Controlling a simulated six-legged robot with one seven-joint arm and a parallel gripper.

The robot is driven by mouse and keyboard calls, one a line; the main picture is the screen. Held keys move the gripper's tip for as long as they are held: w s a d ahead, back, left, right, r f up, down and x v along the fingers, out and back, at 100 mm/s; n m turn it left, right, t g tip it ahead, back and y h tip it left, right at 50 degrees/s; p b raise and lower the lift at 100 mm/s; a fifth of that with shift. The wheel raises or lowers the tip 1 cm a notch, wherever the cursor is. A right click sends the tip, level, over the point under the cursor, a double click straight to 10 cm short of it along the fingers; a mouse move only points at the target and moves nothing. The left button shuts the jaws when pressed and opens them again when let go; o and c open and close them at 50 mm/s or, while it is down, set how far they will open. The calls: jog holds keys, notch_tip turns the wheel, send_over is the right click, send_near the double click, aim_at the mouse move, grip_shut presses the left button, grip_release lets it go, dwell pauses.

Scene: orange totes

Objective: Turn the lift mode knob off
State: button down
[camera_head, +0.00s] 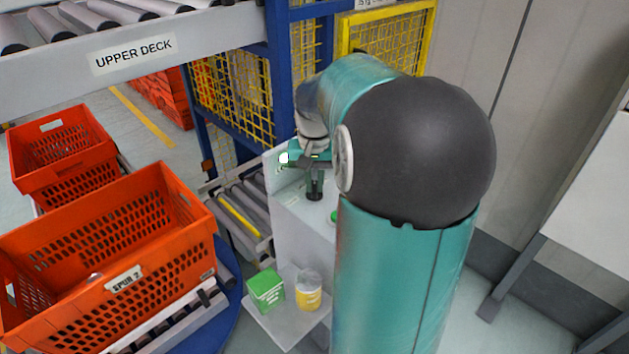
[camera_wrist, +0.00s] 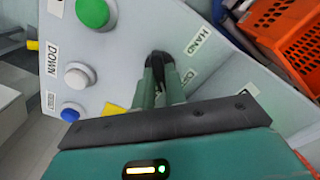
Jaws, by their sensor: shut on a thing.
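The lift mode knob (camera_wrist: 161,59) is black and stands on the pale control panel (camera_wrist: 125,45) in the wrist view. My gripper (camera_wrist: 161,75) is shut on it, with a green finger on each side. The fingers hide much of the knob, so I cannot tell exactly where it points. A label reading "HAND" (camera_wrist: 199,41) lies to its right, and a second label, partly hidden, is below that. In the head view my gripper (camera_head: 315,174) reaches down to the panel top, beyond my arm.
The panel also carries a green button (camera_wrist: 92,12), a white button (camera_wrist: 77,75) by "DOWN" and a blue button (camera_wrist: 70,112). Orange totes (camera_head: 110,235) stand left.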

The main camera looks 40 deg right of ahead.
aim_at(314, 185)
jog(key=n, duration=0.8)
jog(key=shift+n, duration=0.3)
dwell(0.5)
jog(key=c, duration=1.4)
grip_release()
jog(key=shift+c, duration=0.2)
jog(key=shift+r, duration=0.1)
notch_tip(314, 185, up, 14)
